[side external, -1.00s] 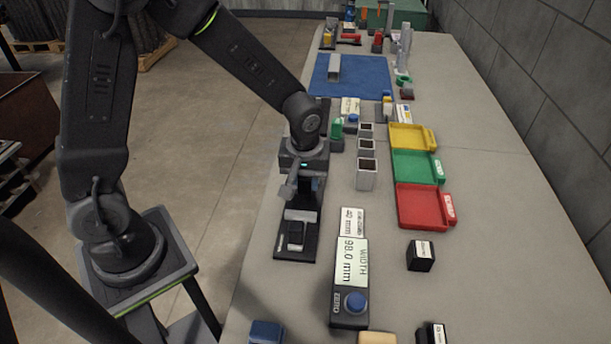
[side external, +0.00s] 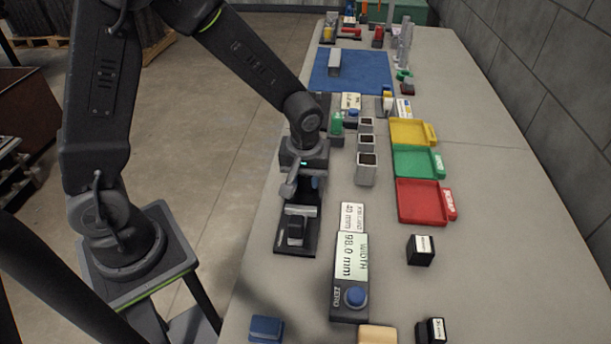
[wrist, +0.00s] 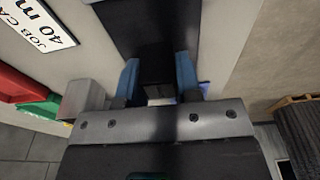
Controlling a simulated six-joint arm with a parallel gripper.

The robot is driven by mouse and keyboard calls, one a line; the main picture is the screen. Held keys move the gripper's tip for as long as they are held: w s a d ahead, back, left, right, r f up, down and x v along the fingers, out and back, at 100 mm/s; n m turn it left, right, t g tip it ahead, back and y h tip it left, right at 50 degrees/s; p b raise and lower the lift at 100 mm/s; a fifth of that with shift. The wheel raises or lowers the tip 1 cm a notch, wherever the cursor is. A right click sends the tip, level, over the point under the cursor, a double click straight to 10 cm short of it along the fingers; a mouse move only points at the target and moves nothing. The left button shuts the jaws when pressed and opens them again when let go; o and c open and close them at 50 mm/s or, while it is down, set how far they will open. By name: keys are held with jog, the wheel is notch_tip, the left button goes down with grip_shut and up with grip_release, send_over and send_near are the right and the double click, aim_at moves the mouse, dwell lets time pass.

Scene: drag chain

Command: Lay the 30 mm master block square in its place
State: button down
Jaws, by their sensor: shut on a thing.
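My gripper (side external: 309,187) is over the black measuring fixture (side external: 284,243), near its grey jaw piece (side external: 298,226). In the wrist view my gripper (wrist: 157,80) has its two blue fingers on either side of a dark block (wrist: 156,62) and is shut on it. No label shows on this block, so I cannot read whether it is the 30 mm master block. The fixture's dark base (wrist: 120,18) runs beneath it. I cannot tell whether the block touches the base. The width readout (side external: 350,258) shows 98.0 mm, with a blue zero button (side external: 355,296).
A 40 mm job card (side external: 352,216) lies beside the fixture. Open grey square tubes (side external: 366,170) stand to the right, then yellow (side external: 408,132), green (side external: 412,162) and red (side external: 418,203) trays. Labelled black blocks (side external: 420,252) stand at the front right.

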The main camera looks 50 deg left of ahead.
jog(key=c, duration=0.7)
grip_release()
jog(key=r, duration=0.9)
jog(key=s+d+r, duration=0.1)
jog(key=r, duration=0.3)
jog(key=shift+s+d+r, duration=0.1)
jog(key=shift+r, duration=0.25)
jog(key=shift+r, duration=0.1)
jog(key=s+r+m+t, duration=0.1)
jog(key=s+r+m, duration=0.1)
jog(key=s, duration=0.3)
jog(key=s+a+r+m+t, duration=0.1)
jog(key=s+m+t, duration=0.1)
jog(key=s+m, duration=0.2)
jog(key=s+a+r+m+t+h, duration=0.1)
jog(key=s+r+m, duration=0.1)
jog(key=s, duration=0.3)
jog(key=shift+s+r+m+t, duration=0.3)
jog(key=shift+r+m, duration=0.05)
jog(key=shift+m, duration=0.15)
